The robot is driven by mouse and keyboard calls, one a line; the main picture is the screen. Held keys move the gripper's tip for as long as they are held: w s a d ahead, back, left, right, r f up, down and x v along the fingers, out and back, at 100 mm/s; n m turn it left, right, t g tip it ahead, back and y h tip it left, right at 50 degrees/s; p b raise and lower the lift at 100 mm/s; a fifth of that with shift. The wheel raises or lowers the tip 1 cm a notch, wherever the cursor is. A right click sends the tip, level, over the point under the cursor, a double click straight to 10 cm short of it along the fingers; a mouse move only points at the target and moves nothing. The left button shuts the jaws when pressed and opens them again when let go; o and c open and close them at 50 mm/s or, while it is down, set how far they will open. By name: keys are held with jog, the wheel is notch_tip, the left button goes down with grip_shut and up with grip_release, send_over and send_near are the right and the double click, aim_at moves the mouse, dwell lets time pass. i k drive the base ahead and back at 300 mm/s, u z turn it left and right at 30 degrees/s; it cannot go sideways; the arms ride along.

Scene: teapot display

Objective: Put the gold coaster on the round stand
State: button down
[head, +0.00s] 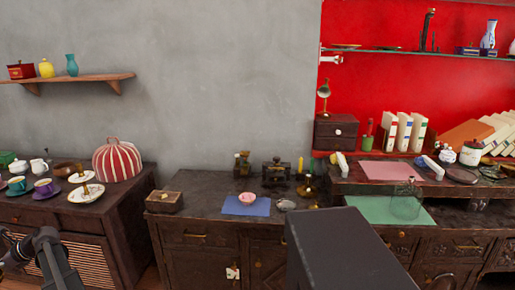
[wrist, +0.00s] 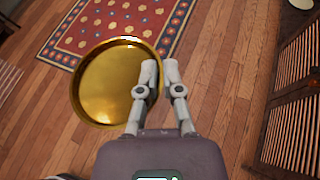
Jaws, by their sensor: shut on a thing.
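The gold coaster (wrist: 108,88) is a round, shiny dish with a raised rim, in the left half of the wrist view. My gripper (wrist: 161,68) is shut on its right edge and holds it above the wooden floor. The coaster does not show in the head view. I cannot tell for certain which thing is the round stand. A dark round piece (head: 461,176) lies on the right-hand cabinet top, and a pale plate with a small upright (head: 86,193) stands on the left cabinet.
The left cabinet (head: 83,225) also holds a striped cosy (head: 117,160), cups and saucers. The middle cabinet holds a blue mat (head: 236,209) with a pink bowl (head: 248,198) and a wooden box (head: 164,203). A patterned red rug (wrist: 70,40) lies on the floor.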

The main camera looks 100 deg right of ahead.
aim_at(461, 174)
jog(key=z, duration=0.6)
jog(key=k, duration=0.15)
jog(key=z, duration=3.55)
jog(key=k, duration=0.25)
